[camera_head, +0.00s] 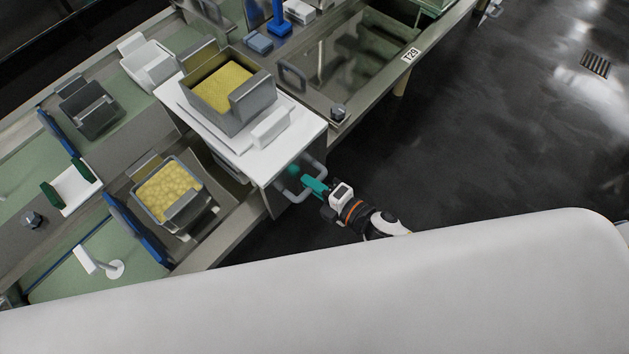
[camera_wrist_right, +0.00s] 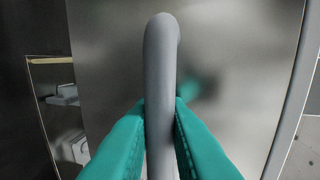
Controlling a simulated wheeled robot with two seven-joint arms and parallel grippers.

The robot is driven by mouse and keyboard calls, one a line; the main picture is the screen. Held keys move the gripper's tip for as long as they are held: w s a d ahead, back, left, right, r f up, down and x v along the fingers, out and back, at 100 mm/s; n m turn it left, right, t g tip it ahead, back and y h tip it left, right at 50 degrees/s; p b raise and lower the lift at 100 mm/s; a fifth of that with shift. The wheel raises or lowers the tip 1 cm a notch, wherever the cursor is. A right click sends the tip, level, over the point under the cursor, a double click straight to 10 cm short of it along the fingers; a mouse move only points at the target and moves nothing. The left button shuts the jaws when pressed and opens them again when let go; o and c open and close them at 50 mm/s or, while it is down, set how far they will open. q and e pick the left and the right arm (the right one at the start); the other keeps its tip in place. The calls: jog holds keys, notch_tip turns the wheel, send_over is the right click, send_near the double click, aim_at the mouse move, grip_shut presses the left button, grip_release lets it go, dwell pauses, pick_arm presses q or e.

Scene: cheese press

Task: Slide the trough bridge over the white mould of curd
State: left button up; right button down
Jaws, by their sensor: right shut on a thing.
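The trough bridge (camera_head: 300,127) is a white-topped slab with a metal front panel and a grey handle. It spans the trough in the head view. My right gripper (camera_head: 314,187) is at this front handle. In the right wrist view its teal fingers are shut on the grey handle bar (camera_wrist_right: 161,65), one on each side. A grey mould of yellow curd (camera_head: 222,90) stands on the bridge. Another curd-filled mould (camera_head: 168,190), with a pale grey rim, sits in the trough left of the bridge. A white mould (camera_head: 150,65) stands further back; no curd shows in it. My left gripper is not in view.
A white block (camera_head: 271,128) lies on the bridge beside the grey mould. A dark grey mould (camera_head: 92,106) and blue-edged boards (camera_head: 137,230) are at the left. The steel basin (camera_head: 350,65) right of the bridge looks empty. The floor in front is clear.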

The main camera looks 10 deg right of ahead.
jog(key=c, duration=1.5)
grip_release()
jog(key=b+v, duration=0.1)
jog(key=v, duration=1.1)
